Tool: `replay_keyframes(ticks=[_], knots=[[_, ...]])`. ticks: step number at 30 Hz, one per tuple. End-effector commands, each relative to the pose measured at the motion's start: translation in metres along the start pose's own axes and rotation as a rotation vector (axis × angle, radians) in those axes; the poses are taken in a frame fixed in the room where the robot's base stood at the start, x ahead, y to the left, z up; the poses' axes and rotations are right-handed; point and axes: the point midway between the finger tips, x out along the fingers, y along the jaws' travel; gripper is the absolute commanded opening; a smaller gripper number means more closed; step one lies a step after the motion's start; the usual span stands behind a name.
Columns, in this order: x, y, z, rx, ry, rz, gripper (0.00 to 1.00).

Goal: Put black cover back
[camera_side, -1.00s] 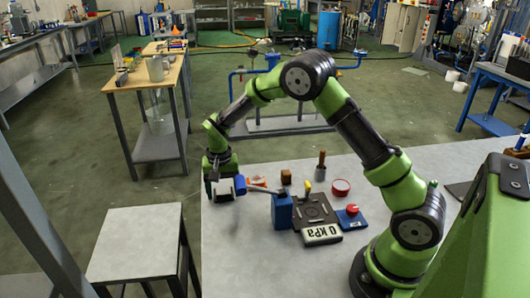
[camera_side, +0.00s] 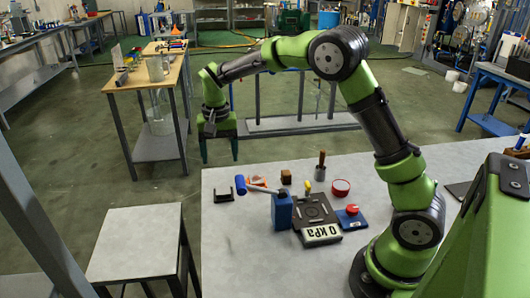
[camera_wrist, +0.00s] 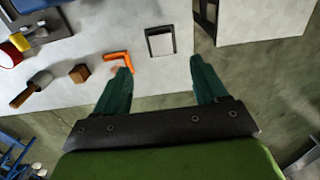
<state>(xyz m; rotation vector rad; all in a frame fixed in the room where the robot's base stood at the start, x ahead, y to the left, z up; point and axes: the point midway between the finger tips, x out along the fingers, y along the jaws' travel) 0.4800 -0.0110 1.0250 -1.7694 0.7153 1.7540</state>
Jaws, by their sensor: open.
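A small black bracket-like piece (camera_side: 223,196), which may be the black cover, lies on the grey table near its far left corner. In the wrist view it appears as a dark frame around a pale face (camera_wrist: 160,42), just beyond my fingertips. My gripper (camera_side: 220,160) is raised above and behind it, off the table's far edge, with the fingers pointing down. The wrist view shows its two green fingers (camera_wrist: 159,67) spread apart with nothing between them.
A blue box (camera_side: 282,212) with a blue-ended lever (camera_side: 240,185) stands right of the black piece. An orange L-shaped piece (camera_wrist: 119,58), a wooden block (camera_side: 286,176), a brush-like tool (camera_side: 320,165) and a red ring (camera_side: 341,187) are nearby. The table's left front is clear.

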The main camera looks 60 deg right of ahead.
Motion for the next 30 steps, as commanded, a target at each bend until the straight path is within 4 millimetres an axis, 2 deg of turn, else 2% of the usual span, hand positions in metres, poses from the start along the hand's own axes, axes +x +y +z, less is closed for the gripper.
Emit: replay_keyframes(ticks=[5, 9, 14, 18, 21, 25, 30], knots=[[-0.048, 0.017, 0.027, -0.057, 0.042, -0.100, 0.72], [-0.089, 0.043, 0.067, -0.138, 0.104, -0.211, 0.72], [-0.118, 0.076, 0.117, -0.235, 0.198, -0.324, 0.72], [-0.126, 0.104, 0.158, -0.314, 0.292, -0.402, 0.72], [-0.123, 0.120, 0.180, -0.358, 0.352, -0.441, 0.72], [-0.116, 0.133, 0.197, -0.394, 0.407, -0.469, 0.72], [-0.112, 0.139, 0.204, -0.411, 0.433, -0.479, 0.72]])
